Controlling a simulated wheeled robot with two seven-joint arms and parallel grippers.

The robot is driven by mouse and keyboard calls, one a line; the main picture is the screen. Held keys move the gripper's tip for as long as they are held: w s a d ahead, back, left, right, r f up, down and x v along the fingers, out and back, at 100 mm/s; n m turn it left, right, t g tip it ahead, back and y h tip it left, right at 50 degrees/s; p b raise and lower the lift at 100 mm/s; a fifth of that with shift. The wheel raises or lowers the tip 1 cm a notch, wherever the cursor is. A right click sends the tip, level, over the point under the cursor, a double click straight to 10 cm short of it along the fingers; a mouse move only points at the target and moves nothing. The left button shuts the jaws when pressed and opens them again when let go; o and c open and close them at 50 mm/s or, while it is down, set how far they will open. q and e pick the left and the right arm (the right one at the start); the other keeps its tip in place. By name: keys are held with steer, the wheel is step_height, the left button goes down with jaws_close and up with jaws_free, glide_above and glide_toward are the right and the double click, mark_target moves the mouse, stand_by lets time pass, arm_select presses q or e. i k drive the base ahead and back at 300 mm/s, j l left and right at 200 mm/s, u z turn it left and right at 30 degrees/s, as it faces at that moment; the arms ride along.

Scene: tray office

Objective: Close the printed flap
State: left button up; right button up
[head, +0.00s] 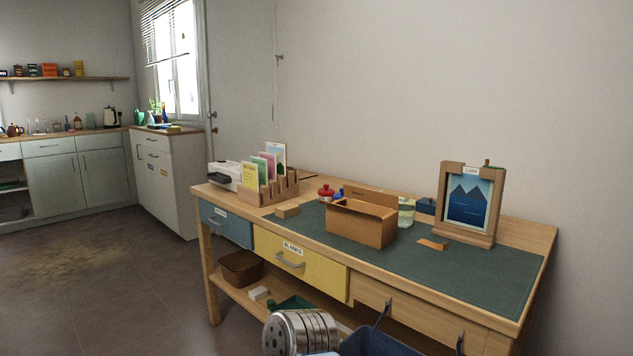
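The box top looks open. Its inside is mostly hidden from this angle.
The wooden workbench has a green mat (487,272), bare at the right. A framed mountain picture (467,204) stands behind it. A card rack (267,194), small block (287,211) and orange piece (433,244) lie around the box. A dark blue bin (375,345) is at the bottom.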

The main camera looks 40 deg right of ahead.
mark_target(369, 196)
steer(key=i+j+z, duration=0.1)
steer(key=i, duration=0.4)
steer(key=i+j+z, duration=0.1)
steer(key=i, duration=0.35)
steer(key=i+j+z, duration=0.15)
steer(key=i+j, duration=0.2)
steer(key=i, duration=0.15)
steer(key=i+j+z, duration=0.1)
steer(key=i+j, duration=0.15)
steer(key=i, duration=0.2)
